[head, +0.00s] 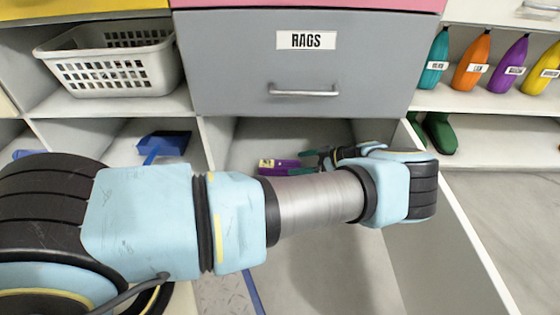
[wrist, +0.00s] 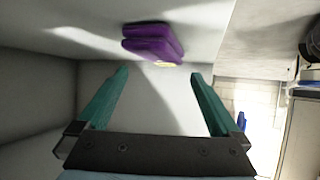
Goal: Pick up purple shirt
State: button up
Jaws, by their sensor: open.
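The purple shirt (head: 287,168) is a small folded purple bundle with a yellow label. In the head view it lies inside a grey open compartment below the rags drawer. In the wrist view the purple shirt (wrist: 153,43) lies beyond the fingertips, near the top middle. My gripper (wrist: 158,75) has two green fingers spread apart with nothing between them. In the head view my gripper (head: 312,160) is just right of the shirt, partly hidden by my own arm. The shirt and the fingers look apart in the wrist view.
The grey rags drawer (head: 275,75) is directly above the compartment. A light side panel (head: 452,245) stands to the right. A white basket (head: 112,65), a blue dustpan (head: 165,143), several bottles (head: 472,62) and green boots (head: 440,132) sit on neighbouring shelves.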

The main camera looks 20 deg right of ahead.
jog(key=b+x, duration=0.1)
jog(key=x, duration=0.2)
jog(key=b+x, duration=0.1)
jog(key=x, duration=0.3)
jog(key=shift+w+f+b, duration=0.15)
jog(key=shift+f+b, duration=0.25)
jog(key=c, duration=1.2)
